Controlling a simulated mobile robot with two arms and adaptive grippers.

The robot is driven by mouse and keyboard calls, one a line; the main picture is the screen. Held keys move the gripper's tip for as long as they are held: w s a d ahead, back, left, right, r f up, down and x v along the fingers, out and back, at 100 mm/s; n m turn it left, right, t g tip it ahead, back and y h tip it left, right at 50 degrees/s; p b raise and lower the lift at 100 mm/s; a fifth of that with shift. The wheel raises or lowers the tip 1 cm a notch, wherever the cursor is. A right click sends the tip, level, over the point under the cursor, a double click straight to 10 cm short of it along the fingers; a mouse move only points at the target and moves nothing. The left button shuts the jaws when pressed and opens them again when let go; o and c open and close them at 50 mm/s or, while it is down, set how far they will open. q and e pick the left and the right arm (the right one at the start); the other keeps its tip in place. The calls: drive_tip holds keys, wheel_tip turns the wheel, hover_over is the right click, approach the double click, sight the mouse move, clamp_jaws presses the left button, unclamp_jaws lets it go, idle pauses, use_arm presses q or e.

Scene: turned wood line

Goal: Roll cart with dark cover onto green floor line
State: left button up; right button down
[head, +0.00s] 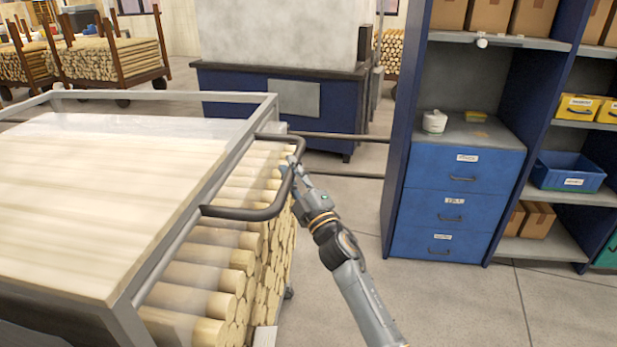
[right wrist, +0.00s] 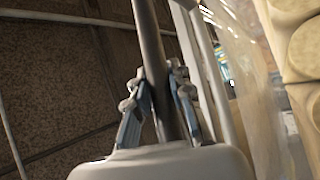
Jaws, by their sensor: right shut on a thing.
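A cart (head: 185,211) with a grey metal frame fills the left of the head view, loaded with pale round wood rods (head: 192,275) under clear wrap. Its top looks pale; I see no dark cover on it. A dark bar handle (head: 240,213) sticks out from its right end. My right gripper (head: 293,167) is shut on this handle. In the right wrist view, the fingers (right wrist: 157,92) stand on both sides of the handle bar (right wrist: 150,45). My left gripper is not in view. No green floor line shows in either view.
A blue shelf unit with drawers (head: 456,205) stands to the right. A dark blue machine base (head: 240,95) stands behind the cart. Racks of rods (head: 112,60) stand at the back left. Grey floor (head: 440,300) is clear between cart and shelves.

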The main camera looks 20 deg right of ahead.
drive_tip(key=w+a, duration=0.1)
drive_tip(key=a+b, duration=0.1)
drive_tip(key=a, duration=0.1)
drive_tip(key=w+a, duration=0.1)
drive_tip(key=shift+w+a+f, duration=0.2)
drive_tip(key=shift+w+a, duration=0.1)
drive_tip(key=shift+w, duration=0.05)
drive_tip(key=c, duration=1.4)
unclamp_jaws()
drive_tip(key=shift+o, duration=1.2)
drive_tip(key=shift+a, duration=0.2)
drive_tip(key=v, duration=1.2)
